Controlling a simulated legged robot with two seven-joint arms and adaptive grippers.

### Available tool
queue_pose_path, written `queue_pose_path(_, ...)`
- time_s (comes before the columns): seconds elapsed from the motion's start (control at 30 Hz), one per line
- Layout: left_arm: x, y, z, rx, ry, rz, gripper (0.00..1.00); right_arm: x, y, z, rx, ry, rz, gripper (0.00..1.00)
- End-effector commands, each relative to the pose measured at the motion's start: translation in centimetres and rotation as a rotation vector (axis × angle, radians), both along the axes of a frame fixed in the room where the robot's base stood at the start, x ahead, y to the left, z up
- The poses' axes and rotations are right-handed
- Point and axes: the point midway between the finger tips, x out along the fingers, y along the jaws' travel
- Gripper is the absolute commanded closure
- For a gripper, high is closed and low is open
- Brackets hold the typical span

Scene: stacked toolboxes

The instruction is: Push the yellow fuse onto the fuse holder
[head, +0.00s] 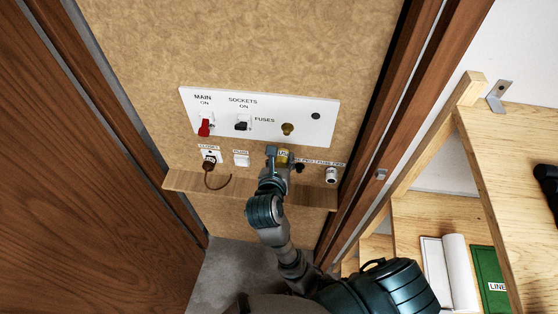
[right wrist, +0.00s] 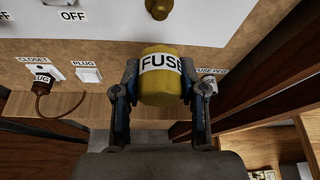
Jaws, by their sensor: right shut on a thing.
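The yellow fuse (head: 284,154) is held in my right gripper (head: 278,158), in front of the wall below the white fuse panel (head: 262,115). In the right wrist view the fuse (right wrist: 160,76), marked FUSE, sits between the two fingers of my right gripper (right wrist: 160,82), which are shut on its sides. A brass-coloured knob-like fuse holder (head: 287,129) is on the panel, right of the FUSES label. It also shows at the top of the right wrist view (right wrist: 158,8), above the fuse and apart from it in the picture. My left gripper is not in view.
A narrow wooden shelf (head: 190,183) runs below the panel. A dark round part (head: 315,116) is on the panel's right. A brown-corded plug (head: 209,164), a white plug block (head: 241,159) and a pale peg item (head: 331,175) are nearby. Door frames flank the board.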

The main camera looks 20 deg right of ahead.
Motion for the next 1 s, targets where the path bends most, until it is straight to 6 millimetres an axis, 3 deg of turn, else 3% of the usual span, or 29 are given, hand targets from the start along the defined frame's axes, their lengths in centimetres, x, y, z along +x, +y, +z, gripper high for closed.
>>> queue_pose_path(0.37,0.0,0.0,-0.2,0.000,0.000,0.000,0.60,0.2,-0.1,-0.2,0.000,0.000,0.001,0.84)
queue_pose_path(1.0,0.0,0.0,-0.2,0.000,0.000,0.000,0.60,4.9,-3.0,-0.1,0.000,0.000,0.002,0.84)
